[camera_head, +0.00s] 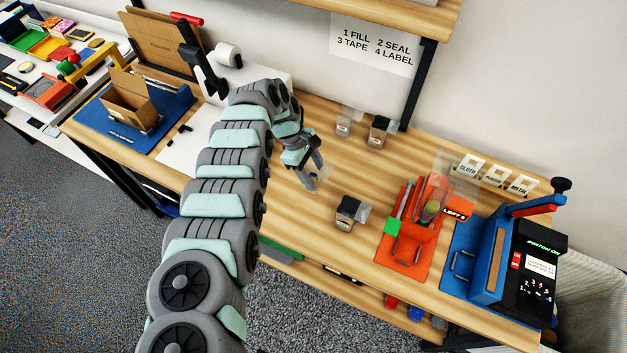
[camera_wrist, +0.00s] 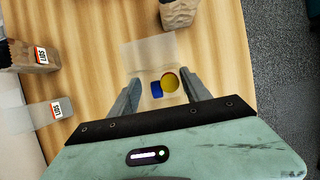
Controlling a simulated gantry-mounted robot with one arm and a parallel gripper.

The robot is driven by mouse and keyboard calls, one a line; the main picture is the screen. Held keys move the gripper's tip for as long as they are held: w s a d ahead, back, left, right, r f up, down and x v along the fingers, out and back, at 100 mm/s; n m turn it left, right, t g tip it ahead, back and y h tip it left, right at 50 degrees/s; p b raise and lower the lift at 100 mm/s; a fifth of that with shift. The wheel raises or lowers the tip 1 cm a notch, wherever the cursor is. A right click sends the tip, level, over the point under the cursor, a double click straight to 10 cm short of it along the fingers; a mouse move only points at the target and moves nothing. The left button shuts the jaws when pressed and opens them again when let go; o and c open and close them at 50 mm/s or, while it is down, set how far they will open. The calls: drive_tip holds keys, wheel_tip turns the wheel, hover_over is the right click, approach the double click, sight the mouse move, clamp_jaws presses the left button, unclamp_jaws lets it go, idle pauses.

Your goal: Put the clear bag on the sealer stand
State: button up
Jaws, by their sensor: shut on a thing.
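My gripper (camera_head: 313,178) is over the middle of the wooden table, its fingers pointing down. It is shut on the clear bag, faint between the fingertips in the head view. In the wrist view the clear bag (camera_wrist: 150,55) lies between the fingers (camera_wrist: 166,90), with a yellow round piece and a blue piece inside. Whether its bottom touches the table is unclear. The sealer stand seems to be the blue stand (camera_head: 462,245) at right, beside the black sealer (camera_head: 530,265) with its red-and-blue lever; the stand is well right of my gripper.
Two small pouches (camera_head: 343,124) (camera_head: 378,132) stand behind. Label cards (camera_head: 495,173) line the back right. A blue mat with a carton (camera_head: 135,105) is at left.

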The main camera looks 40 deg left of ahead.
sight(313, 181)
wheel_tip(313, 181, down, 4)
drive_tip(key=shift+f+b, duration=0.15)
drive_tip(key=shift+b, duration=0.95)
drive_tip(key=o, duration=1.5)
